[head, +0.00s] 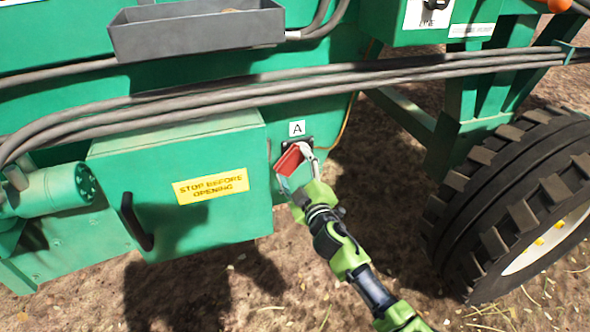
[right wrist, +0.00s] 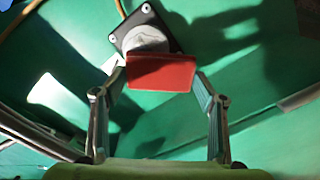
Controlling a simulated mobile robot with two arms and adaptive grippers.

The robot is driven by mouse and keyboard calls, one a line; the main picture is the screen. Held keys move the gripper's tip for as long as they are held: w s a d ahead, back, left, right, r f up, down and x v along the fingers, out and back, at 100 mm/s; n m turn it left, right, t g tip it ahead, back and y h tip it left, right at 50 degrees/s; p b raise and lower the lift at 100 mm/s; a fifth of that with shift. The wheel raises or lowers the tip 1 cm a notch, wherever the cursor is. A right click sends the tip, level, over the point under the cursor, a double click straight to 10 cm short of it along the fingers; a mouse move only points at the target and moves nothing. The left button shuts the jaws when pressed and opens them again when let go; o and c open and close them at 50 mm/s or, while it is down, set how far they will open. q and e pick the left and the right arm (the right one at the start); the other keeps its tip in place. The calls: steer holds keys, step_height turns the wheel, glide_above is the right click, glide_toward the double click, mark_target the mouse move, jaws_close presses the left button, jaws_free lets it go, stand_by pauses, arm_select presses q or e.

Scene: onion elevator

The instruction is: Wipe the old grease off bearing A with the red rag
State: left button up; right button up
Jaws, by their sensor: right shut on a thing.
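Bearing A is a dark square flange with bolts and a pale grey middle. It sits on the green machine wall under the white label A (head: 297,128). In the right wrist view, the top of the bearing (right wrist: 147,40) shows above the red rag (right wrist: 160,73). My right gripper (right wrist: 160,85) is shut on the rag, a finger at each side. The rag is in front of the bearing and hides its lower part; I cannot tell whether they touch. In the head view the red rag (head: 289,159) is at the bearing, in my right gripper (head: 296,168). My left gripper is not in view.
A green box cover (head: 230,145) with a yellow warning sign (head: 210,186) and black handle (head: 135,222) stands left of the bearing. Grey hoses (head: 400,75) run above it. A grey tray (head: 197,32) is at the top. A large tyre (head: 500,190) stands at the right.

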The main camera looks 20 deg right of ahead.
steer(key=shift+d, duration=0.1)
steer(key=shift+d, duration=3.35)
steer(key=shift+a, duration=2.85)
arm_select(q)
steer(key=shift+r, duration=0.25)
arm_select(e)
steer(key=shift+a+r, duration=0.1)
steer(key=shift+a, duration=0.5)
